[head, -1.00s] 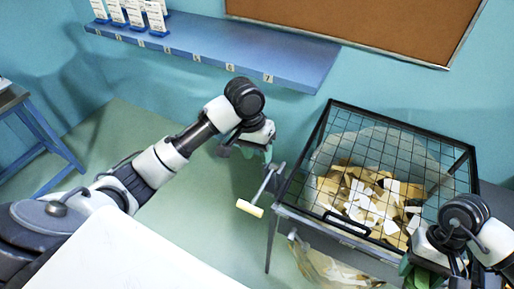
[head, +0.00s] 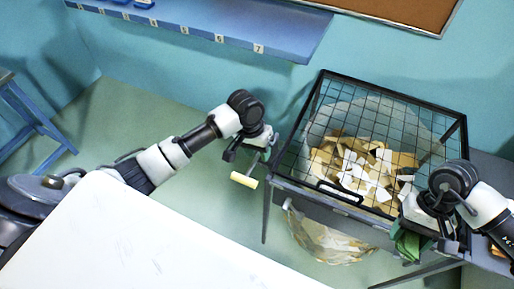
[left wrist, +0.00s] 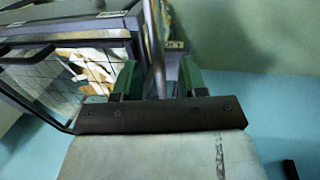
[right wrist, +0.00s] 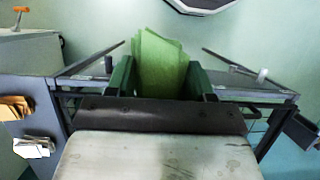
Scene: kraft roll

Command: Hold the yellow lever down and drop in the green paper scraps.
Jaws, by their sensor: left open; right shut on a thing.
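The yellow lever (head: 244,180) sticks out from the left side of a mesh-topped bin (head: 340,193). In the head view my left gripper (head: 262,152) is at the lever's rod, above the yellow handle. In the left wrist view the open jaws (left wrist: 155,80) have the metal rod (left wrist: 154,45) between them; whether they touch it I cannot tell. My right gripper (head: 412,236) is shut on the green paper scraps (head: 407,246), at the bin's front right corner. The scraps stand up between the fingers in the right wrist view (right wrist: 160,62). The mesh lid (head: 370,125) looks closed.
Brown and white scraps (head: 360,172) lie under the mesh. A clear bag (head: 325,240) hangs below the bin. A white tabletop (head: 150,245) fills the near left. A blue numbered shelf (head: 200,25) runs along the wall. The floor between shelf and table is clear.

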